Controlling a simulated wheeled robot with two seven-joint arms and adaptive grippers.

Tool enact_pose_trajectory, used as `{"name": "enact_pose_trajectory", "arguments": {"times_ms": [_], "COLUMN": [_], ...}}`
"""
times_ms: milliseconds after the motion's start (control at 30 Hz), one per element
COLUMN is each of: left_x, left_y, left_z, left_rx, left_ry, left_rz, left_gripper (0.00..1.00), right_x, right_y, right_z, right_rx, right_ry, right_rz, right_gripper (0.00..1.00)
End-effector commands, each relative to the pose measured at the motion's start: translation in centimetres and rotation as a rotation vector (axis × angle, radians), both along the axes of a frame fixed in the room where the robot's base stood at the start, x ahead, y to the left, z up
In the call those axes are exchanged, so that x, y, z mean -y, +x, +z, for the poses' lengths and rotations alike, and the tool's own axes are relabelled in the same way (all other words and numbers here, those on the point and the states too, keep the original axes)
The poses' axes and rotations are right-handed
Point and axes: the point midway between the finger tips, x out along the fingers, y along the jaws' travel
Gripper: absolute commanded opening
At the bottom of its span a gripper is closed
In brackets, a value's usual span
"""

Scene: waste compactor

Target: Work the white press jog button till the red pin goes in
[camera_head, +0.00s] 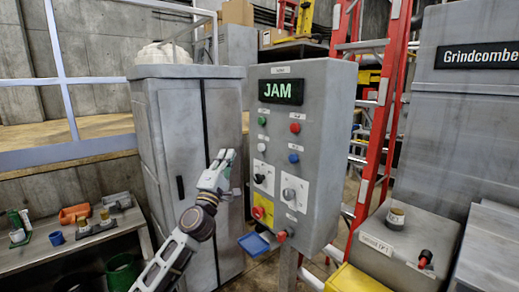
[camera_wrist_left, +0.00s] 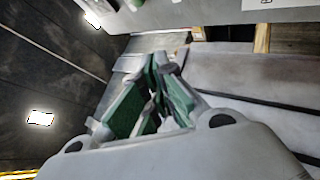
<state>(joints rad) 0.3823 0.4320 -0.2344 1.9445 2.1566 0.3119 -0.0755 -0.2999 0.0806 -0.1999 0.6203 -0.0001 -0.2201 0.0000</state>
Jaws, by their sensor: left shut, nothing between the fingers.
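The grey control panel (camera_head: 318,150) stands in the middle of the head view, with a display (camera_head: 281,91) reading JAM in green. A small whitish button (camera_head: 261,147) sits on its left side, below a green button (camera_head: 262,120); their labels are too small to read. A red-tipped part (camera_head: 282,236) sticks out at the panel's lower edge; I cannot tell whether it is the red pin. My left gripper (camera_head: 226,156) is shut and empty, left of the panel and apart from the buttons in the picture. Its green-padded fingers show in the left wrist view (camera_wrist_left: 158,85). My right gripper is out of view.
The panel also carries a red button (camera_head: 295,128), a blue button (camera_head: 293,158), two knobs and a red-on-yellow stop button (camera_head: 258,212). A grey cabinet (camera_head: 165,130) stands behind my left arm. A red ladder (camera_head: 385,110) and grey box (camera_head: 405,240) stand right.

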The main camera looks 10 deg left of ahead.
Motion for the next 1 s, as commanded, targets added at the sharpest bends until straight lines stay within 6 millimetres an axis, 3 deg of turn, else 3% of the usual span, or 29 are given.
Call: {"name": "enact_pose_trajectory", "arguments": {"times_ms": [367, 1000], "left_x": [0.7, 4.0], "left_y": [1.0, 5.2], "left_z": [-0.1, -0.1], "left_rx": [0.001, 0.0], "left_ry": [-0.001, -0.001], "left_rz": [0.002, 0.001], "left_gripper": [0.0, 0.0], "right_x": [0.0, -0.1], "right_y": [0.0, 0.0], "right_z": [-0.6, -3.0], "right_rx": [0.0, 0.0], "right_ry": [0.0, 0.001], "right_rz": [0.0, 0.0], "right_gripper": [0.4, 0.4]}}
